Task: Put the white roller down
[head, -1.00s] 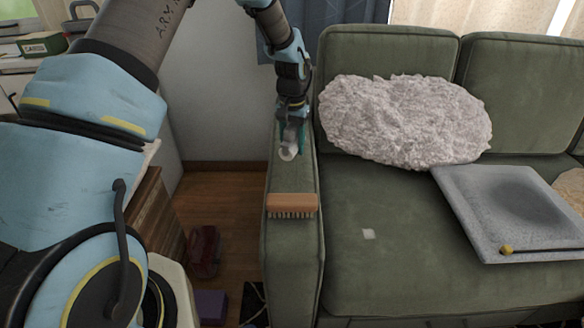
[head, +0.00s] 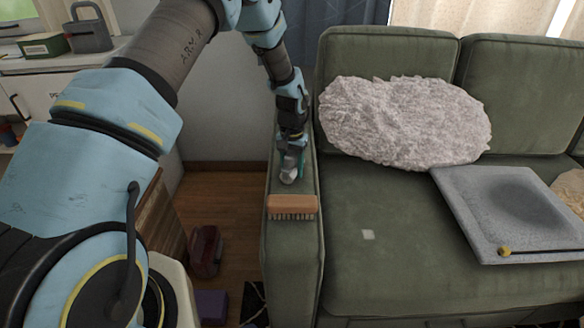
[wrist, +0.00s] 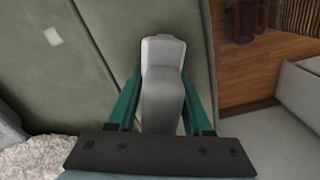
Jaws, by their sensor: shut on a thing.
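The white roller (wrist: 163,85) is between the two green fingers of my gripper (wrist: 163,100) in the wrist view, with its far end reaching past the fingertips. In the head view the roller (head: 289,167) shows at the lower end of my gripper (head: 292,165), over the sofa's left armrest (head: 290,250). My gripper is shut on it. The roller is low at the armrest top, behind the brush. I cannot tell whether it touches the armrest.
A fluffy pillow (head: 405,123) and a grey tray (head: 510,212) are on the sofa. Left of the armrest is open floor (head: 225,200) with a red object (head: 205,250).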

